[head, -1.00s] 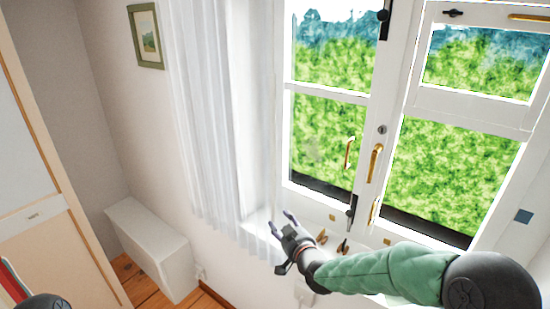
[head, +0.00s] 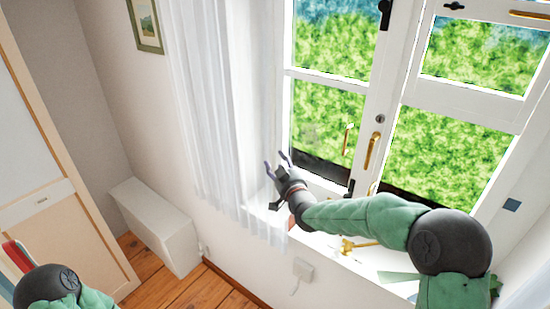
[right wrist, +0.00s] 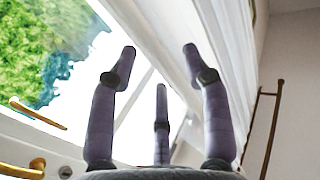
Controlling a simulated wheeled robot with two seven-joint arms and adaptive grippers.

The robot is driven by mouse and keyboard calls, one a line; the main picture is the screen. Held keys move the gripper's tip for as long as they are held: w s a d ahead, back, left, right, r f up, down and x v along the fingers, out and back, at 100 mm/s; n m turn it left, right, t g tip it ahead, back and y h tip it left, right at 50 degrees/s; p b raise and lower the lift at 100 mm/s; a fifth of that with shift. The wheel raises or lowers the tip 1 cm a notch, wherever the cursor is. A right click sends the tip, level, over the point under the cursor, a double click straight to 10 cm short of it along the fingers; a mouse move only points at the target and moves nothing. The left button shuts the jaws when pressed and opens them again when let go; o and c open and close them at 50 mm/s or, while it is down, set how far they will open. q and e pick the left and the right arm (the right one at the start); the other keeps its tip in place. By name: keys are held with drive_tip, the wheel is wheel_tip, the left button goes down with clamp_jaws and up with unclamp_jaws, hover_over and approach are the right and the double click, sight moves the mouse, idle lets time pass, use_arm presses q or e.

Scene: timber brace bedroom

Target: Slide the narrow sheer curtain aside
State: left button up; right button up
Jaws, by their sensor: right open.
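The narrow sheer curtain (head: 205,120) is white and pleated. It hangs at the left side of the window, its lower hem just below the sill level. In the right wrist view the curtain (right wrist: 232,50) runs down the right side, behind my right finger. My right gripper (head: 277,168) is by the curtain's right edge, in front of the window's lower left corner. Its three dark fingers are spread, open and empty, pointing up in the right wrist view (right wrist: 160,62). I cannot tell whether a finger touches the fabric. My left gripper is out of view.
The window frame (head: 388,95) has brass handles (head: 372,152). Brass pieces (head: 352,245) lie on the sill. A white box (head: 155,225) stands on the wooden floor below left, beside a pale door (head: 50,200). A small picture (head: 146,25) hangs left of the curtain.

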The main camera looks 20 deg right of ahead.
drive_tip(key=w, duration=0.2)
drive_tip(key=shift+w+a, duration=0.1)
drive_tip(key=shift+w, duration=0.25)
clamp_jaws()
